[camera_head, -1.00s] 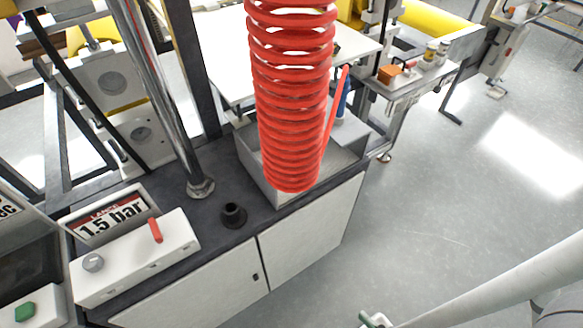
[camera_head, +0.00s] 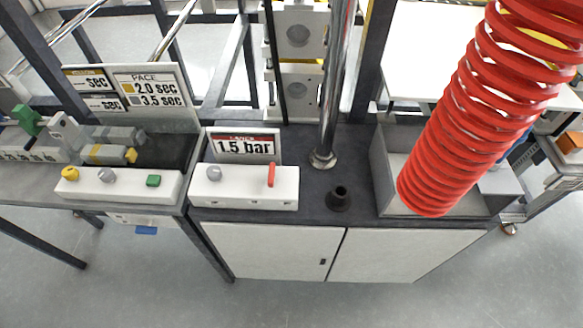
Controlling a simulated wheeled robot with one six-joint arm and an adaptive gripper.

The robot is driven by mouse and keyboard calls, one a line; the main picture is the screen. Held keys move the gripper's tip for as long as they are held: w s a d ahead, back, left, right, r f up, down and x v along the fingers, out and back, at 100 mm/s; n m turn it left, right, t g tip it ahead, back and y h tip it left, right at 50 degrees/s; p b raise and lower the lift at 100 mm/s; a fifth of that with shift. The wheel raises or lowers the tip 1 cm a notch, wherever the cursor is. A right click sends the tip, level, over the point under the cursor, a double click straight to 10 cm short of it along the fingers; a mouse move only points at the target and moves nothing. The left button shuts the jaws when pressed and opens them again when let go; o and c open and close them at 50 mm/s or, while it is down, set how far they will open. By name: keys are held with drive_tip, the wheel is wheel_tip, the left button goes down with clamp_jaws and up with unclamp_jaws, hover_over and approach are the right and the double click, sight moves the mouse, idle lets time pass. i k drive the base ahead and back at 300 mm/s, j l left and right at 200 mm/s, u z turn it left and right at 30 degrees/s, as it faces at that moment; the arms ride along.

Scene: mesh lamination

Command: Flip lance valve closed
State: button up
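The lance valve shows as a red lever (camera_head: 271,174) on a white control box (camera_head: 246,188) on the dark cabinet top. The lever stands roughly upright in the picture, near the right part of the box. A grey round knob (camera_head: 213,173) sits to its left on the same box. Behind the box stands a sign (camera_head: 243,147) with a red header that reads 1.5 bar. My gripper is not in view, and nothing touches the lever.
A red coiled hose (camera_head: 470,110) hangs at the right over a grey open bin (camera_head: 392,185). A black socket (camera_head: 339,198) and a chrome post (camera_head: 328,100) stand right of the box. A second white panel (camera_head: 118,187) with buttons is at the left. Floor in front is clear.

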sight(271, 181)
drive_tip(key=j+u, duration=0.5)
drive_tip(key=j, duration=0.15)
drive_tip(key=i+j+u, duration=0.15)
drive_tip(key=j+u, duration=0.3)
drive_tip(key=j, duration=0.2)
